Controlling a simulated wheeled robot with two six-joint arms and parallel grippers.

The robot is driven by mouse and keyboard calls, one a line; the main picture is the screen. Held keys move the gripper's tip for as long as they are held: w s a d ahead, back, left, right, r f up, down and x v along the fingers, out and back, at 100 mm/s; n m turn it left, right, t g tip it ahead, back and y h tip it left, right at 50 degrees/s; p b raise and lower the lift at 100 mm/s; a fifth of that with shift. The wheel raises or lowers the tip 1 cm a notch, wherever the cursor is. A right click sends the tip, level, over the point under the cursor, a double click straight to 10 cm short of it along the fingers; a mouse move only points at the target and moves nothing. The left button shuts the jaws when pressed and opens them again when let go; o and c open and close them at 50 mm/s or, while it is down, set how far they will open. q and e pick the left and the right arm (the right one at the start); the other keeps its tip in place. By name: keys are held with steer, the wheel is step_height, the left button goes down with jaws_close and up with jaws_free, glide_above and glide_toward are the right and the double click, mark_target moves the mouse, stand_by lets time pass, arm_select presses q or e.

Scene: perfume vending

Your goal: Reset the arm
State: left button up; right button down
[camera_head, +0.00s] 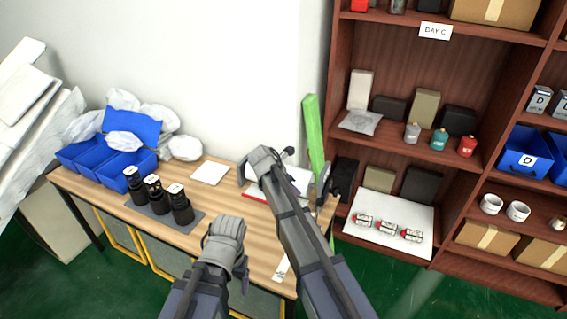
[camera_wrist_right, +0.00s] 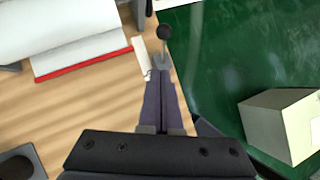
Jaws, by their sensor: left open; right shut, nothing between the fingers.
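My left gripper (camera_head: 226,236) is the grey one at the lower middle of the head view, above the front part of the wooden table (camera_head: 232,200). It is open; I see nothing held in it. My right arm (camera_head: 290,215) reaches up over the right part of the table, and its own links partly hide its hand in the head view. In the right wrist view my right gripper (camera_wrist_right: 161,70) is shut, with nothing between its fingers. It points along the table's right edge, near a black round knob (camera_wrist_right: 165,32).
Several black bottles stand on a grey mat (camera_head: 192,222). Blue bins (camera_head: 84,155) are at the table's back left. Shelves (camera_head: 455,180) stand at the right; green floor (camera_wrist_right: 235,60) lies beyond the table edge.

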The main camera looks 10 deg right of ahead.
steer(key=shift+s, duration=0.1)
steer(key=s+a+f+m+g+y, duration=0.1)
steer(key=s+a+m, duration=0.2)
steer(key=s+m, duration=0.4)
steer(key=s+a+f+m+g+y, duration=0.1)
steer(key=s+a+m+y, duration=0.1)
steer(key=s+a+m, duration=0.2)
steer(key=s+a+f+m+y, duration=0.1)
steer(key=s+a+m, duration=0.3)
steer(key=s+m, duration=0.5)
steer(key=shift+s+f+m+g+y, duration=0.2)
steer(key=shift+s+m+g+y, duration=0.2)
steer(key=shift+s, duration=4.1)
